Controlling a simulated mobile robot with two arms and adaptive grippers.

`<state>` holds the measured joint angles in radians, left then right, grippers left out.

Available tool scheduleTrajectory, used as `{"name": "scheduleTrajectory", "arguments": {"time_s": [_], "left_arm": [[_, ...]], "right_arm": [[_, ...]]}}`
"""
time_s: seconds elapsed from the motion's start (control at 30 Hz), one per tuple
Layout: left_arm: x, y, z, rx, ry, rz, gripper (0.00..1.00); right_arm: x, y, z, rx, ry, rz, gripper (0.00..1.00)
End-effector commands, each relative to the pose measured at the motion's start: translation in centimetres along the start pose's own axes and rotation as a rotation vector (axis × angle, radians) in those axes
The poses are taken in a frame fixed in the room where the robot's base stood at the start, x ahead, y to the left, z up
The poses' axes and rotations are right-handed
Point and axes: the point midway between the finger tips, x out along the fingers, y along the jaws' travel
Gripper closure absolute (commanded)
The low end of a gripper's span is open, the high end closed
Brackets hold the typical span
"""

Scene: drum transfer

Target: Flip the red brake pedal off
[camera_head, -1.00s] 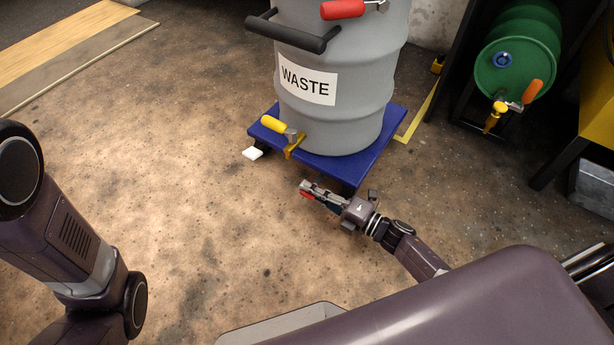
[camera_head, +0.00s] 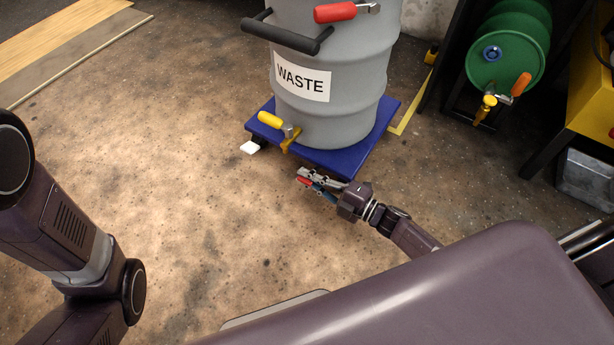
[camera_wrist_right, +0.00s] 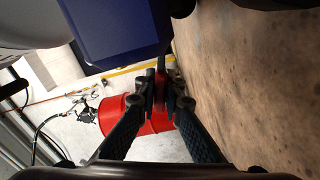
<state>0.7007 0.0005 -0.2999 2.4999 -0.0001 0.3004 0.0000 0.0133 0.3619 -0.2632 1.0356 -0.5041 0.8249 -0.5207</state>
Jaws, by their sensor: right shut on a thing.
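The red brake pedal (camera_head: 304,181) shows as a small red piece at the fingertips of my right gripper (camera_head: 312,179), beside the front edge of the blue dolly (camera_head: 345,160). The gripper is shut on it; its fingers cover part of it. In the right wrist view the fingertips (camera_wrist_right: 163,88) stand close together under the dolly (camera_wrist_right: 115,30), around a thin dark piece. Whether the pedal is flipped is too small to tell.
A grey drum marked WASTE (camera_head: 335,100) stands on the dolly, with a yellow-handled tap (camera_head: 271,120) low on its side. A green drum (camera_head: 507,57) lies on a rack at the right. A red drum (camera_wrist_right: 125,112) shows behind the fingers.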

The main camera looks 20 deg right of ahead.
Motion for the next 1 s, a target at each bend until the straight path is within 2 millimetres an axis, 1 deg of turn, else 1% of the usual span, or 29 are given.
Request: {"name": "scheduleTrajectory", "arguments": {"time_s": [0.1,0.13,0.3,0.53,0.63,0.77,1.0], "left_arm": [[0.0,0.0,0.2,0.000,-0.003,0.000,0.60],[0.0,0.0,0.2,0.000,-0.004,0.000,0.60],[0.0,0.0,0.2,0.000,-0.004,0.000,0.60],[-0.1,0.0,0.1,-0.001,-0.005,-0.002,0.60],[-0.1,-0.1,0.1,-0.001,-0.004,-0.004,0.60],[0.0,-0.1,0.0,-0.001,-0.002,-0.003,0.60],[0.0,0.0,0.0,-0.001,-0.001,-0.001,0.60]], "right_arm": [[-0.1,0.0,0.1,0.006,-0.001,0.001,1.00],[-0.1,0.0,0.1,0.006,-0.001,0.002,0.91],[-0.1,0.1,0.1,0.004,-0.001,0.002,0.74],[0.0,0.1,0.0,0.002,0.000,0.001,0.74],[-0.4,0.0,0.0,0.002,-0.001,0.001,0.74],[-2.1,-0.1,0.1,0.002,-0.002,-0.001,0.74],[-7.3,-0.1,0.0,0.003,-0.002,-0.003,0.74]]}}
